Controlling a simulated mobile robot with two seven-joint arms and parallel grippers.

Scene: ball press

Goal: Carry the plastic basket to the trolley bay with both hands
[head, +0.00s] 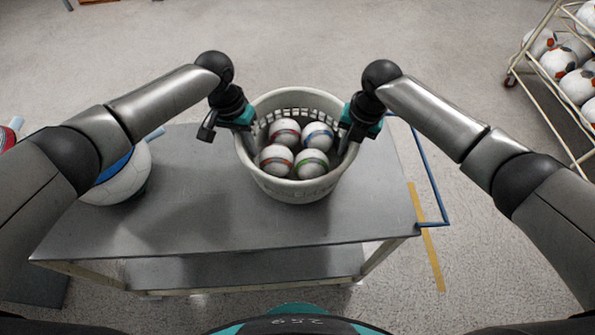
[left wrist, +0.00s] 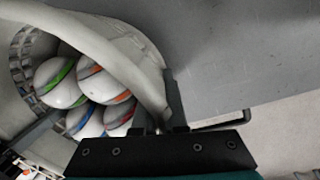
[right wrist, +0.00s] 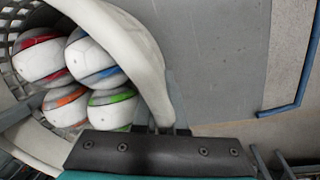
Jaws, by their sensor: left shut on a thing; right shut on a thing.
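The plastic basket (head: 300,188) is white and round, with a slotted wall, and holds several striped balls (head: 285,132). It is upright over the grey metal trolley top; I cannot tell whether its base touches the surface. My left gripper (head: 243,124) is shut on the left side of the basket rim. My right gripper (head: 350,128) is shut on the right side of the rim. The rim also shows between the fingers in the left wrist view (left wrist: 140,85) and in the right wrist view (right wrist: 140,60). The fingertips are partly hidden by the rim.
The metal trolley (head: 370,205) has a lower shelf and a blue handle (head: 432,180) at its right end. A rack of balls (head: 560,65) stands at the upper right. A yellow line (head: 427,240) marks the floor. The floor behind is clear.

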